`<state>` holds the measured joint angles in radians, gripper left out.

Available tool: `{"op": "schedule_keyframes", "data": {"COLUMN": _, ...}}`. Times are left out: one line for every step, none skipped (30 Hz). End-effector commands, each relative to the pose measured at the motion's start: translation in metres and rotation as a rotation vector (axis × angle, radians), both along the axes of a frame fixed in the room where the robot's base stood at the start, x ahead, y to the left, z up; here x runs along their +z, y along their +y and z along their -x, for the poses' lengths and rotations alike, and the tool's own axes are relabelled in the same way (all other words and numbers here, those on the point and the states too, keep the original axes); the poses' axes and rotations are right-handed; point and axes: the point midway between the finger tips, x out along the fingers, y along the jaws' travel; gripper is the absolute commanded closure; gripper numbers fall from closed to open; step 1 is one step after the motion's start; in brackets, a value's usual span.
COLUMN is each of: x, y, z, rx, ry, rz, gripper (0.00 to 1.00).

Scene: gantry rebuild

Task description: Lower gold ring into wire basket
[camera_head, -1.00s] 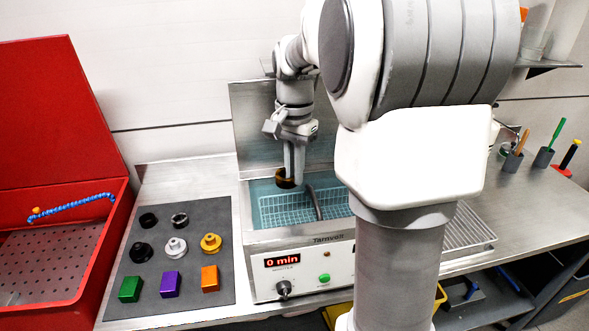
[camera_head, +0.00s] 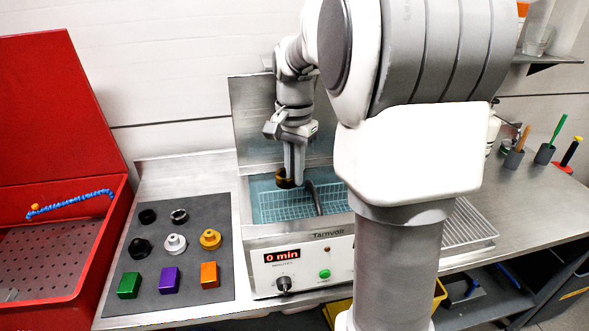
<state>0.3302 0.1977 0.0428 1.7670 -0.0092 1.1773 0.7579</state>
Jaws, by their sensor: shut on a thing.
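The gold ring (camera_head: 284,180) looks dark gold and hangs at the fingertips of my gripper (camera_head: 291,172). My gripper points down and is shut on the ring. The ring is over the back left part of the wire basket (camera_head: 285,206), which sits in the blue-lined tank of the cleaner. A dark handle stands up from the basket, just right of the ring. I cannot tell how far the ring is above the mesh. My arm hides the right part of the tank.
A grey mat (camera_head: 217,289) holds several rings, stepped parts and coloured blocks at left. A red blast cabinet (camera_head: 119,222) stands open beyond it. The cleaner's raised lid (camera_head: 246,125) is close behind my gripper. A wire rack (camera_head: 468,222) lies at right.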

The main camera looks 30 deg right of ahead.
Motion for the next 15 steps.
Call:
{"op": "schedule_keyframes", "data": {"x": -0.004, "y": 0.0, "z": 0.0, "rx": 0.0, "ry": 0.0, "rz": 0.0, "gripper": 1.0}}
{"op": "schedule_keyframes", "data": {"x": -0.006, "y": 0.0, "z": 0.0, "rx": 0.0, "ry": 0.0, "rz": 0.0, "gripper": 1.0}}
{"op": "schedule_keyframes", "data": {"x": -0.008, "y": 0.0, "z": 0.0, "rx": 0.0, "ry": 0.0, "rz": 0.0, "gripper": 1.0}}
{"op": "schedule_keyframes", "data": {"x": -0.009, "y": 0.0, "z": 0.0, "rx": 0.0, "ry": 0.0, "rz": 0.0, "gripper": 1.0}}
{"op": "schedule_keyframes", "data": {"x": -0.011, "y": 0.0, "z": 0.0, "rx": 0.0, "ry": 0.0, "rz": 0.0, "gripper": 1.0}}
{"op": "schedule_keyframes", "data": {"x": -0.013, "y": 0.0, "z": 0.0, "rx": 0.0, "ry": 0.0, "rz": 0.0, "gripper": 1.0}}
{"op": "schedule_keyframes", "data": {"x": -0.014, "y": 0.0, "z": 0.0, "rx": 0.0, "ry": 0.0, "rz": 0.0, "gripper": 1.0}}
{"op": "schedule_keyframes", "data": {"x": -0.016, "y": 0.0, "z": 0.0, "rx": 0.0, "ry": 0.0, "rz": 0.0, "gripper": 1.0}}
{"op": "schedule_keyframes", "data": {"x": -0.018, "y": 0.0, "z": 0.0, "rx": 0.0, "ry": 0.0, "rz": 0.0, "gripper": 1.0}}
{"op": "schedule_keyframes", "data": {"x": -0.019, "y": 0.0, "z": 0.0, "rx": 0.0, "ry": -0.001, "rz": -0.001, "gripper": 1.0}}
{"op": "schedule_keyframes", "data": {"x": -0.021, "y": 0.0, "z": 0.0, "rx": 0.0, "ry": -0.001, "rz": -0.001, "gripper": 1.0}}
{"op": "schedule_keyframes", "data": {"x": -0.023, "y": 0.0, "z": 0.0, "rx": 0.0, "ry": -0.001, "rz": -0.001, "gripper": 1.0}}
{"op": "schedule_keyframes", "data": {"x": -0.024, "y": 0.0, "z": 0.0, "rx": 0.0, "ry": -0.001, "rz": -0.001, "gripper": 1.0}}
{"op": "schedule_keyframes", "data": {"x": -0.026, "y": 0.0, "z": 0.0, "rx": 0.0, "ry": -0.001, "rz": -0.001, "gripper": 1.0}}
{"op": "schedule_keyframes", "data": {"x": -0.028, "y": 0.0, "z": 0.0, "rx": 0.0, "ry": -0.001, "rz": -0.001, "gripper": 1.0}}
